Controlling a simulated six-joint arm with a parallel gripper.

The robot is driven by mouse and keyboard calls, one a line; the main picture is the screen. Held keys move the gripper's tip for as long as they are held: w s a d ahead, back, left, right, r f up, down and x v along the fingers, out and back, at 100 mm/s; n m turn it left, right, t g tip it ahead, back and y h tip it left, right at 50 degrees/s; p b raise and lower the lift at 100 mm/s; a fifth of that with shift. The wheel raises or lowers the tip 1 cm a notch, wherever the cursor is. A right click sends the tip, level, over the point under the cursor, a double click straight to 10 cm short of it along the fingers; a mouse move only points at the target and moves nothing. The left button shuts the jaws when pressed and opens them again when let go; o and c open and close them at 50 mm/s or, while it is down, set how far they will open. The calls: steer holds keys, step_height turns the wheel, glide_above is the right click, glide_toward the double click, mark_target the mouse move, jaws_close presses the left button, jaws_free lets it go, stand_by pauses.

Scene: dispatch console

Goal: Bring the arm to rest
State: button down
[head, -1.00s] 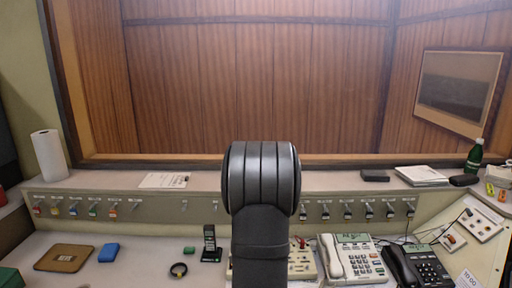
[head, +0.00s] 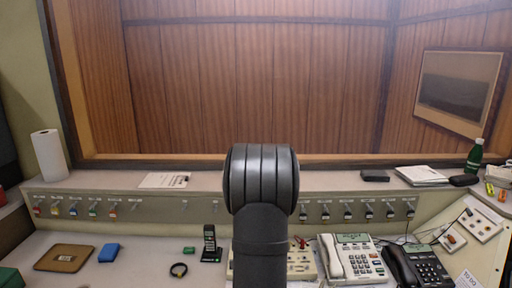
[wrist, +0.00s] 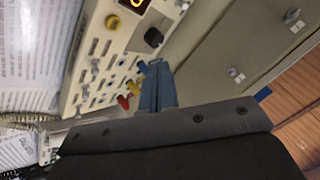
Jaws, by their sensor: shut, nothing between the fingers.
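My gripper (wrist: 157,88) shows in the wrist view as blue fingers close together, shut and empty. It appears in front of a cream control panel (wrist: 97,62) with red and yellow knobs, and I see no contact. In the head view my arm stands upright in the middle and hides the gripper. The same panel (head: 300,266) is partly hidden behind my arm there.
A cream desk phone (head: 352,258) and a black desk phone (head: 418,266) stand right of my arm. A row of switches (head: 120,208) runs behind. The desk's left middle is fairly clear.

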step_height(320, 180, down, 3)
steer(key=shift+f, duration=0.15)
steer(key=shift+s, duration=0.1)
steer(key=shift+w+r, duration=0.25)
steer(key=shift+r, duration=2.45)
steer(key=w+f+g+h, duration=0.1)
steer(key=w, duration=0.1)
steer(key=w+d+f+n+g+h, duration=0.1)
steer(key=w+f, duration=0.1)
steer(key=w+f+n+g+h, duration=0.1)
steer(key=w, duration=0.1)
steer(key=shift+w+d+f, duration=0.15)
steer(key=shift+w+d, duration=0.05)
steer(key=shift+w, duration=0.15)
steer(key=shift+w+a+f+n+g, duration=0.25)
steer(key=shift+a+f+n+g, duration=0.25)
steer(key=shift+a, duration=0.1)
steer(key=shift+w+a+f+n+g, duration=0.2)
steer(key=shift+a+f+n+g, duration=0.2)
steer(key=shift+a+f+g, duration=0.15)
steer(key=shift+x, duration=0.9)
